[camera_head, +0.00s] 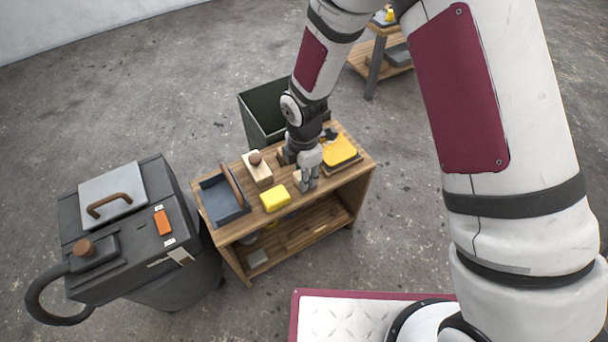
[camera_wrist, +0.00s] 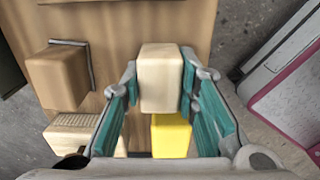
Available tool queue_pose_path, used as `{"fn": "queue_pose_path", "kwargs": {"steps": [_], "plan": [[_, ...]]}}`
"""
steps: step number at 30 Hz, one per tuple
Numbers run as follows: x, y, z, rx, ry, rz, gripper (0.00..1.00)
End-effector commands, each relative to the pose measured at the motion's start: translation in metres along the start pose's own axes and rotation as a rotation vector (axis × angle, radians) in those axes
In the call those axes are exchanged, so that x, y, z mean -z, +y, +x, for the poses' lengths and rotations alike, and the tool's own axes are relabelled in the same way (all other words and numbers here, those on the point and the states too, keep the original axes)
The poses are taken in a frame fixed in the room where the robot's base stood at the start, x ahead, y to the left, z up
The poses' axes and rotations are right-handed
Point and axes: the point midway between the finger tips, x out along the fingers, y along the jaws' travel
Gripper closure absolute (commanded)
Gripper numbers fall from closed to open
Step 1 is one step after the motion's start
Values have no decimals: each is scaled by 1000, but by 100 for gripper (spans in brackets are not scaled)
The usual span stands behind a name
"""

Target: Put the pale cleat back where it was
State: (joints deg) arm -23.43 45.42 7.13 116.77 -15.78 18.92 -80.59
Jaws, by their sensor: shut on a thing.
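My gripper (camera_wrist: 158,85) is shut on the pale cleat (camera_wrist: 160,75), a cream wooden block held between the teal finger pads. In the head view my gripper (camera_head: 308,183) is over the front middle of the wooden bench (camera_head: 330,196). I cannot tell whether the cleat touches the bench top. A brown block (camera_wrist: 57,78) sits to the left in the wrist view, with a thin dark outline partly showing around it. In the head view my arm hides part of that area.
A yellow piece (camera_head: 340,150) lies right. A dark bin (camera_head: 256,112) stands behind; a grey machine (camera_head: 130,235) stands left.

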Motion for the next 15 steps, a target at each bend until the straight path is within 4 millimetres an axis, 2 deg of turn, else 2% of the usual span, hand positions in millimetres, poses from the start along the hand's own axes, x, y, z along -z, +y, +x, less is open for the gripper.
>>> {"fn": "queue_pose_path", "kwargs": {"steps": [3,4,6,15], "plan": [[0,0,3,0,0,0,95],[0,0,4,0,0,-1,70],[0,0,3,0,0,0,54],[0,0,2,0,0,0,52]]}}
